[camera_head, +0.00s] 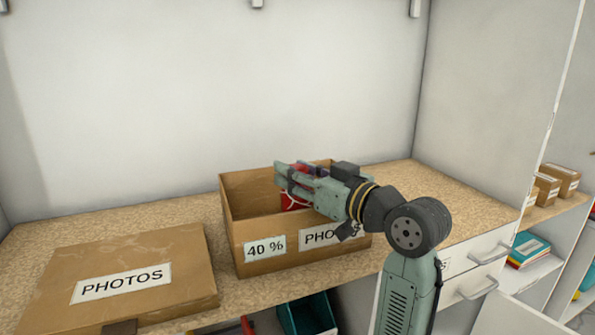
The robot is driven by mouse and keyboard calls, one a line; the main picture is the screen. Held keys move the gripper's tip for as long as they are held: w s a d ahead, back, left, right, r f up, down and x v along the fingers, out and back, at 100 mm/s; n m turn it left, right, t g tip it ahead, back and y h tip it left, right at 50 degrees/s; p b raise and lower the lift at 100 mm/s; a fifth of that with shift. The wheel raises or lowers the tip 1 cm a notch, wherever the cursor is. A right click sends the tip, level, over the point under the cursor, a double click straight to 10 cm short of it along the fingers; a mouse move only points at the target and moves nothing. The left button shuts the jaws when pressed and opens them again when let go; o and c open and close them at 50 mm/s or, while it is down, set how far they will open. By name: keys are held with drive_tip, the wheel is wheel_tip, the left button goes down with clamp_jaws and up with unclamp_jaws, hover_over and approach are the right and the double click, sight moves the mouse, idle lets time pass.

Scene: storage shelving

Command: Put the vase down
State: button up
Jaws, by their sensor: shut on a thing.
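My gripper (284,176) reaches in from the right over the open cardboard box (232,223). It is shut on a red thing (290,201), which I take to be the vase. Only small red parts show below and behind the fingers; the rest is hidden by the gripper and the box wall. The red thing is within the outline of the box opening. I cannot tell whether it touches the box floor or hangs above it.
A closed cardboard box (160,255) marked PHOTOS lies left of the open box. The speckled shelf top (80,228) is bare at the back left and at the right. White walls enclose the back and right. Drawers with handles (478,288) are at lower right.

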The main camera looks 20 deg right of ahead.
drive_tip(key=shift+f, duration=0.1)
drive_tip(key=shift+f+b, duration=0.55)
drive_tip(key=o, duration=1.3)
drive_tip(key=shift+c, duration=0.2)
drive_tip(key=shift+r, duration=0.1)
drive_tip(key=shift+r+p, duration=0.35)
drive_tip(key=shift+p, duration=0.1)
drive_tip(key=shift+s+d+r, duration=0.1)
drive_tip(key=shift+r, duration=0.15)
drive_tip(key=b+v, duration=0.2)
drive_tip(key=v, duration=0.9)
drive_tip(key=shift+s, duration=0.35)
drive_tip(key=shift+f, duration=0.1)
